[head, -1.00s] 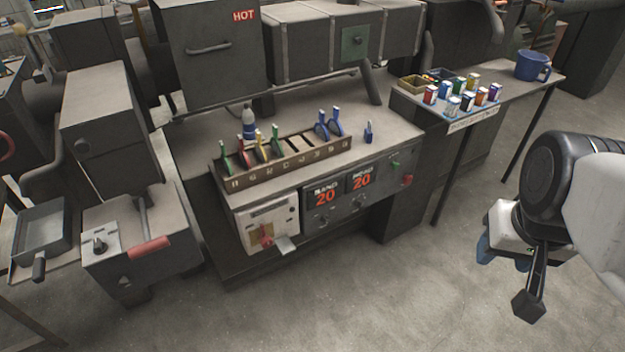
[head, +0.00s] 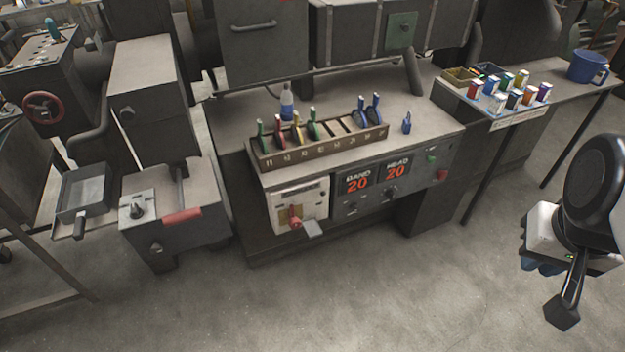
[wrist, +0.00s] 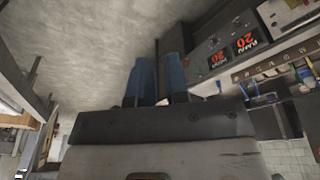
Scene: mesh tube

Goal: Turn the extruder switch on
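The machine's front carries a pale panel (head: 299,205) with a red-handled lever (head: 295,220). Right of it are two red "20" displays, BAND (head: 357,185) and HEAD (head: 396,171), with dark knobs below. A green button (head: 432,158) and a red button (head: 441,174) sit at the front's right end. I cannot tell which control is the extruder switch. My gripper (head: 541,266) hangs at the far right, over the floor and well apart from the machine. Its blue fingers are close together in the wrist view (wrist: 158,80), with nothing seen between them; how far they are open is unclear.
A rack (head: 318,147) of coloured-handled tools stands on the machine's top beside a bottle (head: 287,103). A side table (head: 450,104) holds small coloured containers and a blue mug (head: 587,67). Open floor (head: 400,290) lies in front.

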